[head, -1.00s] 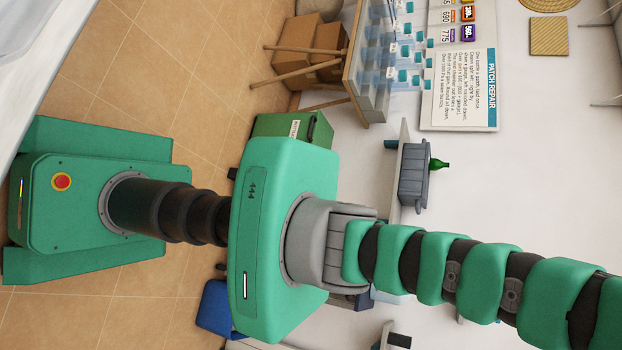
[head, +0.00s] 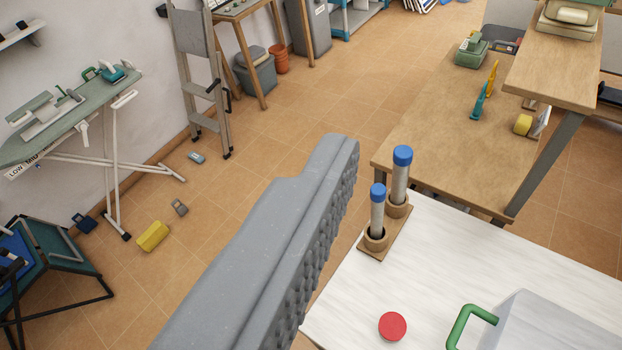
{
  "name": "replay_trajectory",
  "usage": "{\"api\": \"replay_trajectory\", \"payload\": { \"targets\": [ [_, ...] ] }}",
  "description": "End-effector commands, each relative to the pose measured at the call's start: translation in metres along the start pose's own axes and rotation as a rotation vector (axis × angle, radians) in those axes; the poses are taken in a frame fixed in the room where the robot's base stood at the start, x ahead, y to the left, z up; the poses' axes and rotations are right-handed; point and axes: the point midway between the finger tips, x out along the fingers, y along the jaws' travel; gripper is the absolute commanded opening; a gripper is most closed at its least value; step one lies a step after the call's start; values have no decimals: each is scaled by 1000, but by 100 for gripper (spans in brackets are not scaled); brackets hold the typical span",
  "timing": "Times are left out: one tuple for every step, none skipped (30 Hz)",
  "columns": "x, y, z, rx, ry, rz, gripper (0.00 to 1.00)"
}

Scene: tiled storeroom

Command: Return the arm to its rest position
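One grey finger of my gripper (head: 265,250) crosses the middle of the head view from the bottom edge upward. Its studded pad faces right and is bare, with nothing pressed against it. The other finger is out of view. The gripper looks open and empty. My arm does not show now, so its pose cannot be seen.
A white table (head: 350,305) at right bears two blue-capped tubes (head: 398,175) in a wooden holder, a red disc (head: 392,326) and a green-handled box (head: 545,325). A wooden table (head: 440,120) stands behind. An ironing board (head: 70,120) and stepladder (head: 195,70) stand left.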

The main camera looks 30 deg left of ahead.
Motion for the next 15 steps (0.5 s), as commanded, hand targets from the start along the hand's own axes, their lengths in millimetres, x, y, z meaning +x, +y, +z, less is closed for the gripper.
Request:
{"api": "replay_trajectory", "payload": {
  "targets": [
    [-11,-5,-6,-23,25,-3,74],
    [-16,-11,-9,-36,36,-4,74],
    [-20,-13,-11,-49,46,-5,74],
    [-22,-14,-12,-55,51,-5,74],
    [-23,-14,-13,-60,55,-6,74],
    [-24,-14,-14,-64,57,-6,74],
    [-24,-14,-14,-65,58,-6,74],
    [-24,-14,-14,-66,58,-6,74],
    [-24,-14,-14,-66,58,-5,74],
    [-24,-14,-14,-65,58,-5,74],
    [-24,-13,-14,-65,57,-5,74],
    [-23,-13,-14,-65,57,-5,74],
    [-24,-13,-14,-64,57,-5,74],
    [-23,-13,-14,-64,57,-5,74],
    [-23,-13,-14,-64,57,-5,74]
  ]
}}
